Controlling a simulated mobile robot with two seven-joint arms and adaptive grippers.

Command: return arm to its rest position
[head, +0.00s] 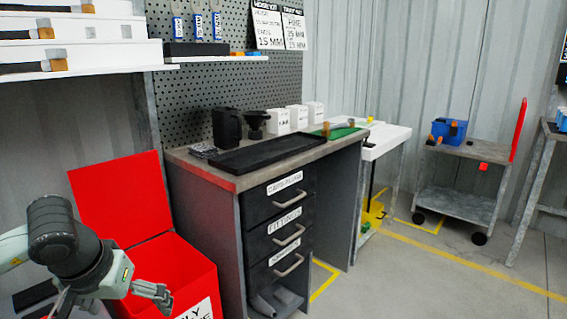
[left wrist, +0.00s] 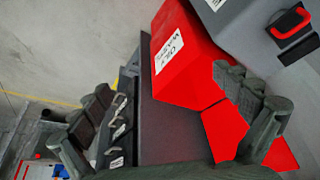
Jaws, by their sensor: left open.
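My left arm comes in at the lower left of the head view, with its gripper (head: 115,298) low in front of the red bin. In the left wrist view, the fingers of this gripper (left wrist: 165,108) are spread wide apart, and nothing is held between them. The red bin (head: 190,275) stands behind the gripper with its lid raised; it also shows in the left wrist view (left wrist: 190,60). My right arm and gripper are not in view.
A workbench (head: 240,180) with labelled drawers (head: 290,235) stands right of the bin, carrying a black tray (head: 275,152) and white containers. Shelves (head: 80,58) hang at upper left. A grey cart (head: 455,205) stands farther right. The floor (head: 400,285) at lower right is clear.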

